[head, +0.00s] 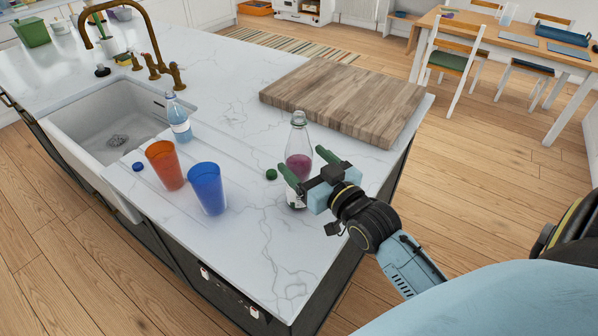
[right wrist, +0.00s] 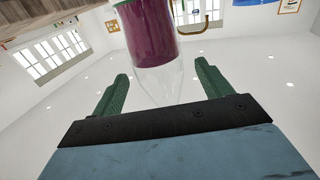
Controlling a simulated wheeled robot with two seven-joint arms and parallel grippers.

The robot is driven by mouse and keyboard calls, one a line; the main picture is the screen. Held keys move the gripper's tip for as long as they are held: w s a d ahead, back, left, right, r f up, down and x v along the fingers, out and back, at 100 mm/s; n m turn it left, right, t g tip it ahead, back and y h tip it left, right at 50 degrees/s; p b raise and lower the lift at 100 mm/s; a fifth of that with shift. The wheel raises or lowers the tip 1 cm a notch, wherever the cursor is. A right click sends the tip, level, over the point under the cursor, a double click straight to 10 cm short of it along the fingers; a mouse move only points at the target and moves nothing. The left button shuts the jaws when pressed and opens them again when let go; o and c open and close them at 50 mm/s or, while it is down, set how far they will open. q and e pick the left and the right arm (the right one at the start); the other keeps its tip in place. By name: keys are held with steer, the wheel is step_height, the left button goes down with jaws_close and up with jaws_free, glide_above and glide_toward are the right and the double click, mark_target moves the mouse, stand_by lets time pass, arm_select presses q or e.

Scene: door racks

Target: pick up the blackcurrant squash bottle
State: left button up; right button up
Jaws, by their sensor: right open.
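The blackcurrant squash bottle (head: 299,163), clear with purple liquid and a narrow neck, stands upright on the white marble counter. Its lower part is partly hidden behind my right gripper (head: 308,166) in the head view. That gripper is open, its two green fingers pointing at the bottle from the right, near the counter edge. In the right wrist view the bottle (right wrist: 152,35) shows between and beyond the open fingers of the right gripper (right wrist: 163,85). I cannot tell whether a finger touches it. My left gripper is not in view.
A green cap (head: 271,174) lies left of the bottle. A blue cup (head: 208,188), an orange cup (head: 165,166) and a blue-labelled bottle (head: 179,120) stand further left, near the sink (head: 95,115). A wooden board (head: 345,95) lies behind. The front counter is clear.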

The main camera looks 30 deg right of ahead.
steer(key=w, duration=0.4)
steer(key=shift+w, duration=0.3)
steer(key=c, duration=1.7)
steer(key=shift+r, duration=0.15)
